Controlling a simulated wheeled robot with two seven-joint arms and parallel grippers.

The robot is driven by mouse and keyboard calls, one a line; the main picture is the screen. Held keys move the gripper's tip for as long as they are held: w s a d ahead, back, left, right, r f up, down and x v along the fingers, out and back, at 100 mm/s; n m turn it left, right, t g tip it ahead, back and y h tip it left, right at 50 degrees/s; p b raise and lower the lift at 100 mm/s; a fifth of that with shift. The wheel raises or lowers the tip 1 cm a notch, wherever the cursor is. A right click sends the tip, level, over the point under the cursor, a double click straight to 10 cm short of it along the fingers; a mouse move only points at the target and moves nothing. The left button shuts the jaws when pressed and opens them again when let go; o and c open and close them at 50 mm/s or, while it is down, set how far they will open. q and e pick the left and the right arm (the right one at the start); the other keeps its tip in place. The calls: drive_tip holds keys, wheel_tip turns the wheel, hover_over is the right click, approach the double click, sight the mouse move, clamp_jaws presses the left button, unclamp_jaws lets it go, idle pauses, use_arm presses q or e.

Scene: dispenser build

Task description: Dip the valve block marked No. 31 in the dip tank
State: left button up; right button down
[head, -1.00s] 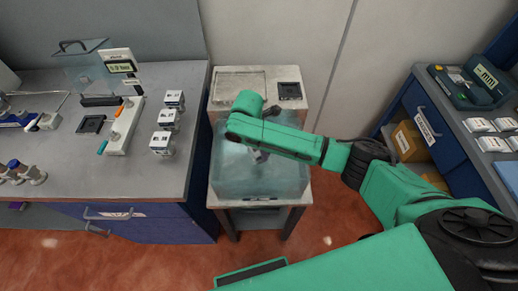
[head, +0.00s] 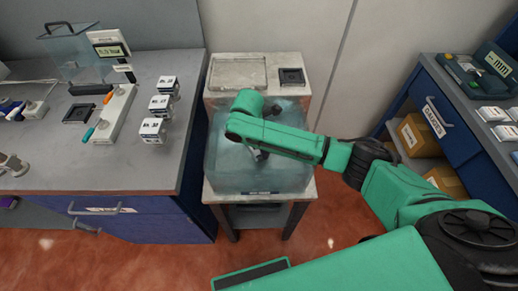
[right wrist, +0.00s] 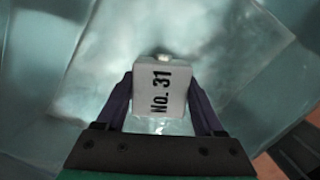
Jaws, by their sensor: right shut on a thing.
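The valve block marked No. 31 (right wrist: 158,88) is white with black lettering and shows in the right wrist view. My right gripper (right wrist: 160,105) is shut on it, a finger on each side. The dip tank (head: 225,178) is a clear, bluish box on a pale stand in the head view. My right arm reaches over it, and the gripper points down into it. Bluish tank walls and water-like liquid surround the block in the wrist view; I cannot tell how deep the block sits. In the head view the arm hides the block. My left gripper is not in view.
Left of the tank, a grey bench (head: 150,180) holds several white blocks (head: 160,105), a white manifold strip (head: 115,115) and a pressure display (head: 112,50). A shallow tray (head: 238,73) and a dark square fixture (head: 291,77) lie behind the tank. A blue cabinet (head: 440,120) stands right.

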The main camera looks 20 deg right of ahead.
drive_tip(key=shift+f, duration=0.55)
unclamp_jaws()
drive_tip(key=r, duration=0.4)
drive_tip(key=a+r, duration=0.1)
drive_tip(key=r, duration=0.3)
drive_tip(key=a+r+b, duration=0.1)
drive_tip(key=r, duration=0.2)
drive_tip(key=shift+s+r, duration=0.2)
drive_tip(key=shift+r, duration=0.2)
wheel_tip(320, 180, up, 3)
drive_tip(key=shift+s+a+f+p, duration=0.1)
drive_tip(key=shift+p, duration=0.45)
drive_tip(key=shift+f, duration=0.1)
